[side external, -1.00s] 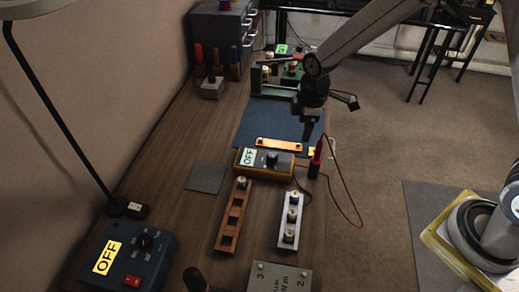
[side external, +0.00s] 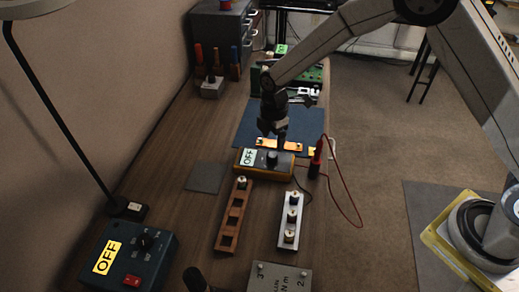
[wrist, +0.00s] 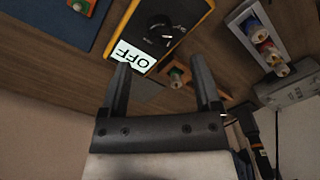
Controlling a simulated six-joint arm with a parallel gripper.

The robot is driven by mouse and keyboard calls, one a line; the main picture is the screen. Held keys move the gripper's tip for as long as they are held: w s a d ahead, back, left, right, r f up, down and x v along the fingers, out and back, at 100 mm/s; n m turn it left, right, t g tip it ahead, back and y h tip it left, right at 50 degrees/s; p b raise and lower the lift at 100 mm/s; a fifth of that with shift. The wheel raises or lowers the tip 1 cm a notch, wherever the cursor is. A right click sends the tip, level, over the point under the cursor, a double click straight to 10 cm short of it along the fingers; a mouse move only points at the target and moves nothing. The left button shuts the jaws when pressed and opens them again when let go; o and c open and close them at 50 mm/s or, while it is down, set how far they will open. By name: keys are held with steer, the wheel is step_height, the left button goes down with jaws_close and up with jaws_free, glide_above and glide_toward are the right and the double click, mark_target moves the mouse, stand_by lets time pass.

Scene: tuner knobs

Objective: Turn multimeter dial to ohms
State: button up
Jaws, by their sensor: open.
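The multimeter (side external: 247,168) is a yellow-edged dark box lying on the bench, with a display reading OFF (side external: 248,157) and a round black dial (side external: 272,158). In the wrist view the multimeter (wrist: 196,14) is at the top, with its dial (wrist: 159,29) and the OFF display (wrist: 133,55) upside down. My gripper (side external: 273,134) hangs above and just behind the multimeter. In the wrist view its two fingers (wrist: 160,72) are apart with nothing between them, and the dial lies beyond the tips. It appears apart from the dial.
Red probes (side external: 315,160) with a looping cable stand right of the multimeter. A wooden rack (side external: 228,237) and a white rack (side external: 280,240) lie in front. A blue mat (side external: 247,128) lies behind. A teal box (side external: 160,262) reading OFF sits front left, near a lamp (side external: 60,110).

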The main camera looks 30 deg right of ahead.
mark_target(272, 155)
steer(key=shift+f, duration=3.35)
steer(key=shift+c, duration=0.2)
jaws_close()
